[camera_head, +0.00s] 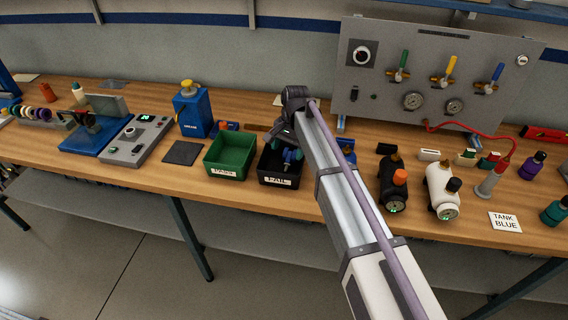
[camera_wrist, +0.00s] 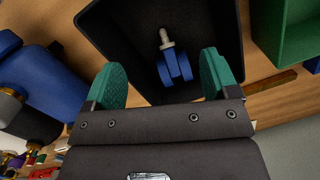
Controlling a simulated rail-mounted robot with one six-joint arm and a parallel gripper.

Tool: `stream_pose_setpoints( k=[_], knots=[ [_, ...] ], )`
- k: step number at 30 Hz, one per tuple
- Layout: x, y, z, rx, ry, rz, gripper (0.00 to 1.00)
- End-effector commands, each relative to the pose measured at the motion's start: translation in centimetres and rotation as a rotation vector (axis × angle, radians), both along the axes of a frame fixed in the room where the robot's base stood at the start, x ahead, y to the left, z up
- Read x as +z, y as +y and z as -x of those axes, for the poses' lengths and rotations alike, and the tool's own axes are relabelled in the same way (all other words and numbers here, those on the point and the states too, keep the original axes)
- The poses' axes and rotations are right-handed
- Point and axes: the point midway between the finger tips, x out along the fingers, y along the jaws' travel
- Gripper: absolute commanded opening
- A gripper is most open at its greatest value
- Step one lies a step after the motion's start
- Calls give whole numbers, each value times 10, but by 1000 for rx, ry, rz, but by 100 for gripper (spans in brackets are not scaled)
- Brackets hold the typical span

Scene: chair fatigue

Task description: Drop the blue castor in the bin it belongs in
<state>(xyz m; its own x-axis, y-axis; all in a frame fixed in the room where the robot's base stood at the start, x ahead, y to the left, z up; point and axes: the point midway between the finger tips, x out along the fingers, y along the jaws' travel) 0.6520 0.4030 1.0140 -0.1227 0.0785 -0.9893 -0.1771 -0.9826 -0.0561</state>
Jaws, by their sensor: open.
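The blue castor (camera_wrist: 176,66), with a pale stem, shows inside the outline of the black bin (camera_wrist: 110,20) in the wrist view, between my open fingers but apart from both. I cannot tell whether it rests on the bin's floor. In the head view the black bin (camera_head: 262,166), with a label that seems to read FAIL, stands on the bench; the castor (camera_head: 292,156) shows as a blue patch there. My gripper (camera_wrist: 163,78) is open, with teal fingertips over this bin. The green bin (camera_head: 226,170), with a label that seems to read PASS, stands beside it at the left.
A blue box-shaped device (camera_head: 193,112) stands behind and left of the bins. A dark flat pad (camera_head: 183,153) lies left of the green bin. Black (camera_head: 393,186) and white (camera_head: 440,188) cylinders with gauges stand right of my arm. A grey valve panel (camera_head: 400,80) stands behind.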

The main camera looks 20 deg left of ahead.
Motion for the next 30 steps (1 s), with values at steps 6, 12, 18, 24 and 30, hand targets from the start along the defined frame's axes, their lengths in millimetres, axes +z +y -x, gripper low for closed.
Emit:
stream_pose_setpoints(
  k=[6,12,18,24,30],
  knots=[
    [25,-1,-2,0,0,0,80],
    [75,-5,-8,0,0,0,80],
    [109,-8,-13,0,0,0,80],
    [107,-9,-13,0,0,0,80],
    [107,-9,-13,0,0,0,80]
  ],
)
